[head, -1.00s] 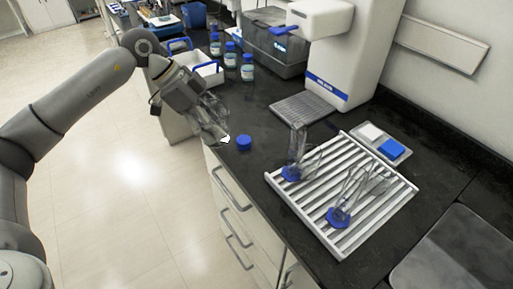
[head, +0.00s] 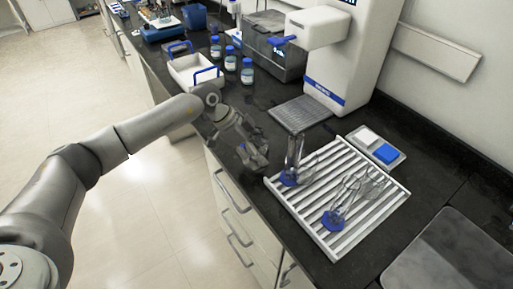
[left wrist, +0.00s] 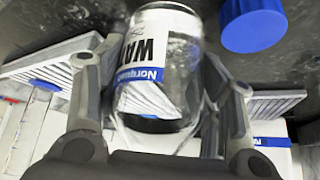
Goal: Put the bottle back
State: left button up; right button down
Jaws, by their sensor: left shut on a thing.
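My left gripper (head: 252,152) is over the dark counter near its front edge, just left of the white slatted rack. In the left wrist view its fingers (left wrist: 160,110) are shut on a clear bottle (left wrist: 185,62) with a white and blue label reading "WA". In the head view the bottle is mostly hidden by the fingers. A loose blue cap (left wrist: 253,25) is beside the bottle in the wrist view. Three labelled bottles with blue caps (head: 247,72) stand farther back beside a white carrier. My right gripper is not in view.
The white slatted rack (head: 330,238) holds clear glassware on blue bases (head: 334,220). A white carrier (head: 182,73) with blue handles stands at the back left. A white instrument (head: 325,75) stands behind. A small tray (head: 377,150) holds white and blue blocks.

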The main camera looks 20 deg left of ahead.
pick_arm(q)
jog(key=shift+f, duration=0.1)
jog(key=o, duration=1.2)
jog(key=shift+a, duration=0.1)
jog(key=b+v, duration=0.3)
jog(key=v, duration=0.9)
